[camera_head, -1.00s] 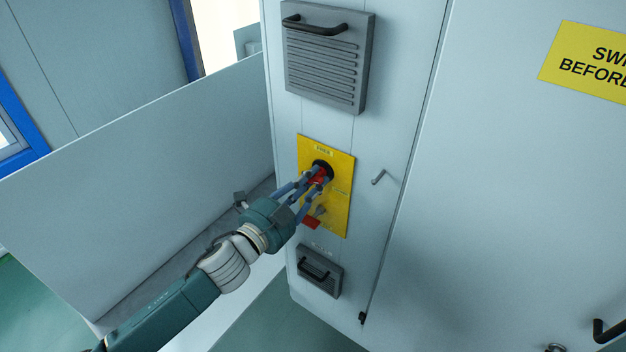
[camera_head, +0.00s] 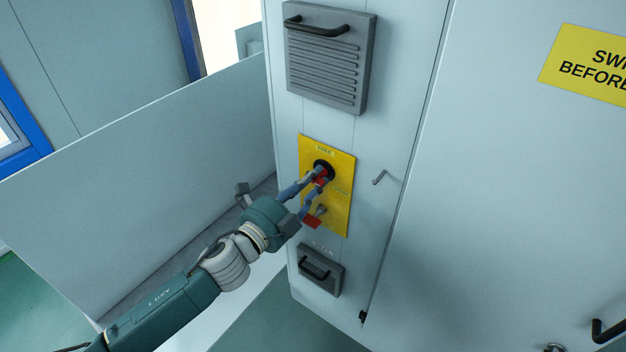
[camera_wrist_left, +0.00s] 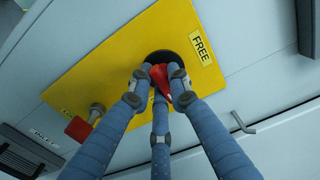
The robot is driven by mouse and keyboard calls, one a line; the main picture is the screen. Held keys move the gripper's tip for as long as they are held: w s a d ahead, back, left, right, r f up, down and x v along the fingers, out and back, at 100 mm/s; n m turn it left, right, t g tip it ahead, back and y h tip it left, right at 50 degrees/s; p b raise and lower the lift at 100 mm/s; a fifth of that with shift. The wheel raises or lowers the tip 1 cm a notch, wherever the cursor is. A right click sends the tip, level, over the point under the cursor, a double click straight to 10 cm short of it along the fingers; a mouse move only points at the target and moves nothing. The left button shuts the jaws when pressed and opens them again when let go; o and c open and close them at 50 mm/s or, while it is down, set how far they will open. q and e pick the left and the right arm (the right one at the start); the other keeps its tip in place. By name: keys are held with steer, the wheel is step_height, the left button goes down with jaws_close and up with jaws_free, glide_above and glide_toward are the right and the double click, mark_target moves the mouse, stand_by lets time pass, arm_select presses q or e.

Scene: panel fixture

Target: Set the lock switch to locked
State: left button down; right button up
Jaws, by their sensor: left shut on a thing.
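The lock switch is a red knob (camera_wrist_left: 160,78) on a dark round base (camera_wrist_left: 162,57), set in a yellow plate (camera_head: 341,207) on the pale cabinet. In the left wrist view a label reading FREE (camera_wrist_left: 201,46) sits beside the base. My left gripper (camera_head: 320,177) has its blue fingers shut around the red knob, which they partly hide. Lower on the plate is a small metal part with a red tag (camera_head: 312,222), which also shows in the left wrist view (camera_wrist_left: 79,128). My right gripper is not in view.
A grey louvred panel with a black handle (camera_head: 325,65) is above the plate, and a smaller one (camera_head: 320,270) is below. A small metal lever (camera_head: 379,177) sticks out to the right. A pale panel (camera_head: 150,190) stands left of my arm.

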arm_select(q)
steer(key=shift+f, duration=0.2)
steer(key=c, duration=1.7)
jaws_free()
steer(key=shift+r, duration=0.1)
steer(key=shift+o, duration=0.2)
steer(key=v, duration=1.2)
